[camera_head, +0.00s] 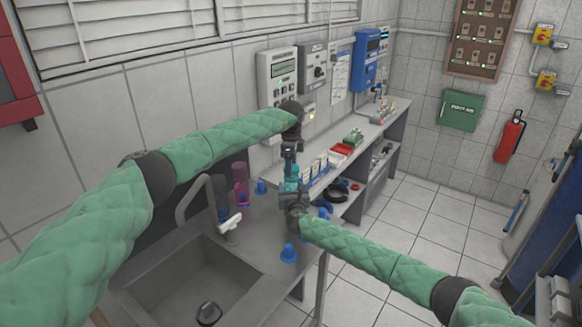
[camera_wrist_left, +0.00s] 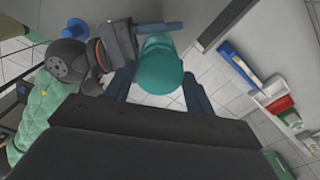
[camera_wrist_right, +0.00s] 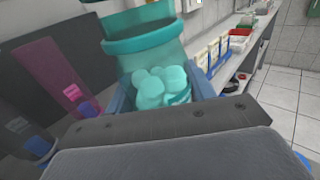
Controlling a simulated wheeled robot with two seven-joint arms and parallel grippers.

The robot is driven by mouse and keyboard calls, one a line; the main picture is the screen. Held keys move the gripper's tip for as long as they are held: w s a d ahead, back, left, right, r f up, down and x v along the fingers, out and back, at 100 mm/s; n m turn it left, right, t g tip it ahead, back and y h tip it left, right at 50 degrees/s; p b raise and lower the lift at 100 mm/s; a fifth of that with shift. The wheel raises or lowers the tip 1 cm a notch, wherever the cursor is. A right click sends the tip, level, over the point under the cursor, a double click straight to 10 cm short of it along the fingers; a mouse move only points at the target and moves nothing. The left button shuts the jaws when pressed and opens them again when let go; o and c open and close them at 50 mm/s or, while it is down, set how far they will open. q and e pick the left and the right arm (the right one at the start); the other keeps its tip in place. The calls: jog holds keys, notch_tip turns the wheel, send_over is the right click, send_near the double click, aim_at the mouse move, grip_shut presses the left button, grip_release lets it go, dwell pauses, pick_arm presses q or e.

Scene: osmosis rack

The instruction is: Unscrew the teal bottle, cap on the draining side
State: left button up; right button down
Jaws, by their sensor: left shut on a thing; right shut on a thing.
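The teal bottle (camera_head: 291,184) is upright above the counter between my two grippers. In the right wrist view its see-through body (camera_wrist_right: 160,85) shows rounded teal lumps inside, and my right gripper (camera_wrist_right: 160,100) is shut around it. My left gripper (camera_head: 290,168) points down from above. In the left wrist view its fingers are shut on the round teal cap (camera_wrist_left: 160,65). The cap is over the bottle's mouth; I cannot tell whether it is still threaded on. The bottle's base is hidden.
A sink (camera_head: 190,285) with a tap (camera_head: 190,195) lies at the left front. Racks and trays line the bench to the right.

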pick_arm(q)
jog(key=shift+r, duration=0.45)
jog(key=shift+r, duration=1.9)
pick_arm(e)
jog(key=shift+c, duration=2.3)
grip_release()
